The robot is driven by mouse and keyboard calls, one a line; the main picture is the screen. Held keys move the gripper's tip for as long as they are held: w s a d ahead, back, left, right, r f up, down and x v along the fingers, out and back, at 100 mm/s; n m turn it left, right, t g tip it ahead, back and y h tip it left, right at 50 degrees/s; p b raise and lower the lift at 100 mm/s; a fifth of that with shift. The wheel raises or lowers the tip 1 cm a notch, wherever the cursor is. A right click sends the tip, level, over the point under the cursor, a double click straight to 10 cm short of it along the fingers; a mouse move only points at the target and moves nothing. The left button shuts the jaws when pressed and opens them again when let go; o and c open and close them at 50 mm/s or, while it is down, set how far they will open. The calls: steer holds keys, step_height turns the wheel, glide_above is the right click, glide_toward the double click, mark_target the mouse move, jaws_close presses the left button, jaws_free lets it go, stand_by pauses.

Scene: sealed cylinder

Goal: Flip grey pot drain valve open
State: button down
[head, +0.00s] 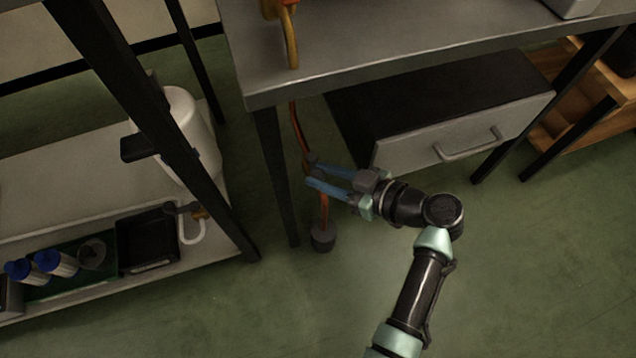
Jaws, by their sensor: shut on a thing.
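My gripper (310,172) has two blue fingers and reaches left from my arm, beside the front left leg of the workbench. Its fingertips are closed about an orange hose (298,128) that hangs from the bench edge. A small dark grey piece (312,158) shows at the upper fingertip; I cannot tell whether it is a valve lever. Below the fingers the hose runs down to a small dark grey pot (322,238) low beside the bench leg. The fingers hide part of the hose, and no valve is clearly visible.
The bench (420,45) overhangs a grey drawer unit (405,155) behind my gripper. Its leg (275,175) stands close left. A shelf (60,200) at left carries a white container (192,125), a black tray (148,242) and blue-capped jars (48,262). Green floor is clear at lower right.

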steer(key=shift+w+d+n+g+y+b, duration=0.2)
steer(key=shift+d+n+g+y+b, duration=0.25)
steer(key=shift+n+g+b, duration=0.4)
steer(key=c, duration=0.9)
jaws_free()
steer(key=shift+o, duration=0.2)
steer(key=p+v, duration=0.5)
steer(key=v, duration=0.8)
steer(key=shift+f, duration=0.1)
